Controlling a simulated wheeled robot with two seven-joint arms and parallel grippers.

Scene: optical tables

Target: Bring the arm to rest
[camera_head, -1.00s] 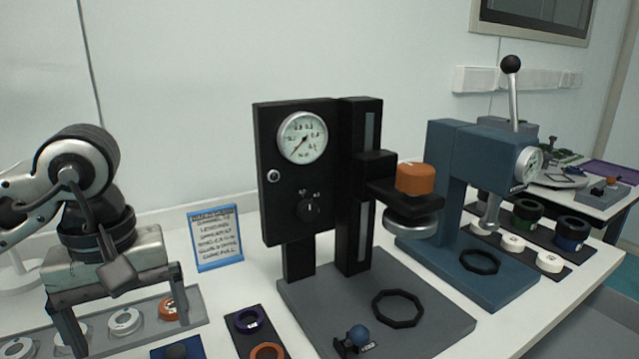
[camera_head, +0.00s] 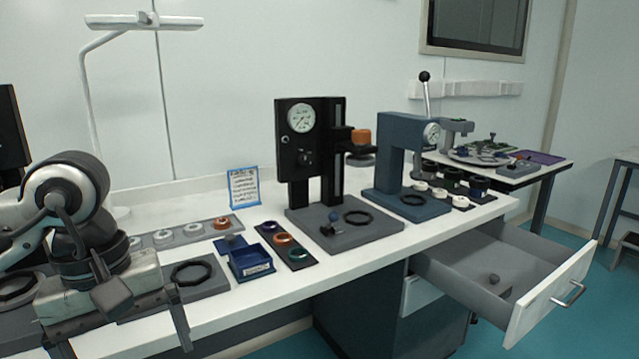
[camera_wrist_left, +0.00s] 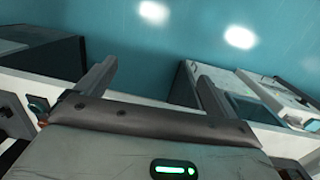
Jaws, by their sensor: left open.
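My left arm comes in from the left in the head view. Its left gripper (camera_head: 120,336) is open and empty, with its two fingers spread and pointing down at the front edge of the white table (camera_head: 345,262). In the left wrist view the gripper (camera_wrist_left: 153,75) shows nothing between its fingers, with the teal floor (camera_wrist_left: 150,50) beyond them. I cannot tell its exact height or gap from the table. My right arm and gripper are not in view.
A black gauge press (camera_head: 308,150) and a blue lever press (camera_head: 390,150) stand on the table. A blue bin (camera_head: 250,262) and a tray with coloured rings (camera_head: 284,240) lie nearer. An open drawer (camera_head: 555,300) juts out at the right. A lamp (camera_head: 95,110) stands at the back left.

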